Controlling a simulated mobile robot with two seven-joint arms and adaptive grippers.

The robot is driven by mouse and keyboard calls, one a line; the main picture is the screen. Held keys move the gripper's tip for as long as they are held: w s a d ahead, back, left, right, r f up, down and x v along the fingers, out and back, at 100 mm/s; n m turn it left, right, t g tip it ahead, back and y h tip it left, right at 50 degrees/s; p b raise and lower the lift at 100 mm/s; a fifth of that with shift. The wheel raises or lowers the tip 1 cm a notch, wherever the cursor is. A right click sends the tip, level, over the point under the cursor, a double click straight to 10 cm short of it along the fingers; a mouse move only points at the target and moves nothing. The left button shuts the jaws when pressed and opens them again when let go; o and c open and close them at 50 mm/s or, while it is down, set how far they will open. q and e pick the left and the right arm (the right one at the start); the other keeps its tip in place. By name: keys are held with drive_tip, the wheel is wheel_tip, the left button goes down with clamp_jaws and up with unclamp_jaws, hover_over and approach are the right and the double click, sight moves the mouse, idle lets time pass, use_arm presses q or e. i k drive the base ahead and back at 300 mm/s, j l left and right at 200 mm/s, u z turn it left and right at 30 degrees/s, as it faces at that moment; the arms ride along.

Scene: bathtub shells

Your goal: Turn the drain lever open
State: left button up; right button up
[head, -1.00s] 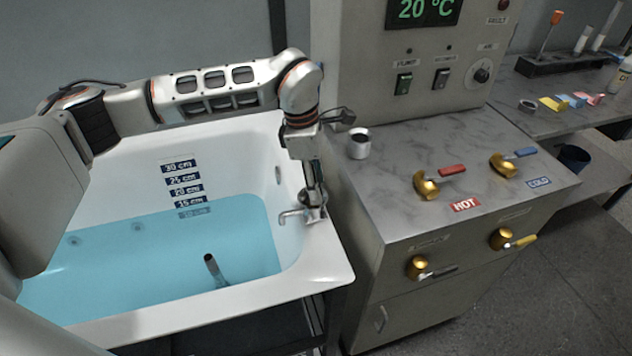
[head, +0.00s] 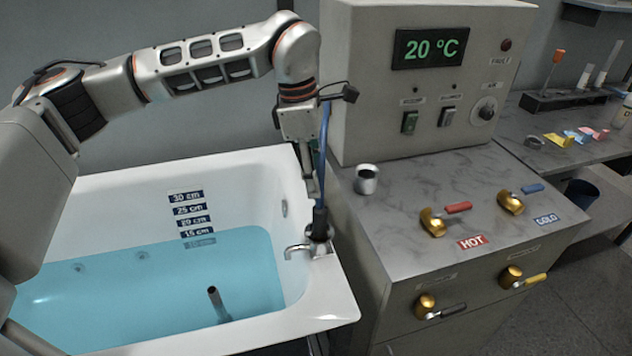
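Two brass valves sit on the front of the grey cabinet: one with a black lever (head: 446,311) and one with a yellow lever (head: 529,281). Their small labels are too blurred to read, so I cannot tell which is the drain lever. Both levers point right and slightly up. My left gripper (head: 314,190) hangs pointing down above the tub's rim by the chrome spout (head: 298,250), well to the left of both valves. Its fingers look narrow from here, and I cannot tell if they are open. My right gripper is not in view.
The bathtub (head: 335,308) holds blue water with a dark-topped upright tube. On the cabinet top (head: 400,190) stand a metal cup (head: 366,179), a red-handled HOT valve (head: 434,221) and a blue-handled COLD valve (head: 512,201). The display reads 20 °C. Floor at the lower right is clear.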

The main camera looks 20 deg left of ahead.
sight(456, 308)
drive_tip(key=k, duration=1)
